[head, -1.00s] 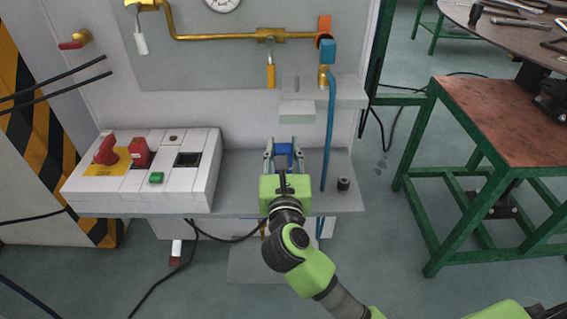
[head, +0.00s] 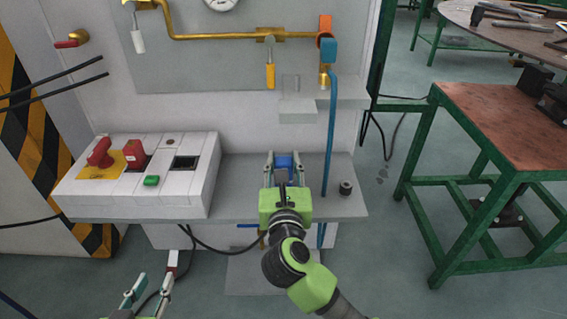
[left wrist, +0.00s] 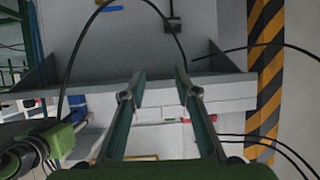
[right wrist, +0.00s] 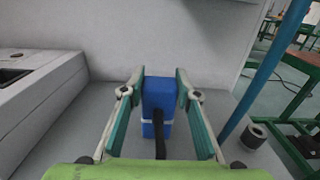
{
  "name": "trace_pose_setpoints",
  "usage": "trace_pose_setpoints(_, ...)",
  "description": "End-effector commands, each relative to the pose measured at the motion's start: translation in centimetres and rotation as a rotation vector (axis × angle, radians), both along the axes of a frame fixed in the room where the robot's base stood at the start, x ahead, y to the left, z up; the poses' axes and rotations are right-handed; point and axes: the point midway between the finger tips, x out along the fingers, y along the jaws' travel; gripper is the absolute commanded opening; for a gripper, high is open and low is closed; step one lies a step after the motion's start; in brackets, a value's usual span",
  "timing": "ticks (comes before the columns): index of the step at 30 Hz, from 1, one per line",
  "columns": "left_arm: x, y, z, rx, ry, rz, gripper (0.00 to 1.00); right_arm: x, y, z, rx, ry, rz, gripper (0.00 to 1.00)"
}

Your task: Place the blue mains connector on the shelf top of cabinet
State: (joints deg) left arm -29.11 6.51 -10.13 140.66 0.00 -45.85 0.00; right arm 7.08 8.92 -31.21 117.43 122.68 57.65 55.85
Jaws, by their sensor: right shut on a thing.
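The blue mains connector (head: 284,161) is between the fingers of my right gripper (head: 284,156), over the grey shelf top (head: 325,208) of the cabinet. My left gripper (head: 149,288) is low at the bottom left, below and in front of the shelf. In the left wrist view its fingers (left wrist: 160,75) are apart and empty.
A white switch box (head: 115,200) with red and green controls fills the shelf's left side. A blue pipe (head: 330,130) and a small black cylinder (head: 346,188) are right of the connector. Black cables (head: 215,250) hang below. A green-framed table (head: 500,130) stands right.

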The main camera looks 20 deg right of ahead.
Motion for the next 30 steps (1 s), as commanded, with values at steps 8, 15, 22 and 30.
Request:
trace_pose_setpoints(8,0.1,-0.1,0.1,-0.002,-0.009,0.000,0.29,0.0,0.0,-0.1,0.000,-0.001,0.000,0.04)
trace_pose_setpoints(15,0.3,-0.2,0.5,-0.006,-0.025,-0.002,0.29,0.0,0.0,-0.2,0.000,0.000,0.000,0.46)
trace_pose_setpoints(22,0.3,-0.2,0.5,-0.006,-0.024,-0.002,0.29,0.0,0.0,-0.2,0.000,0.000,0.000,0.46)
trace_pose_setpoints(30,-0.6,0.3,-0.8,0.012,0.049,0.004,0.29,-1.6,0.6,-0.1,0.002,0.005,0.003,0.46)
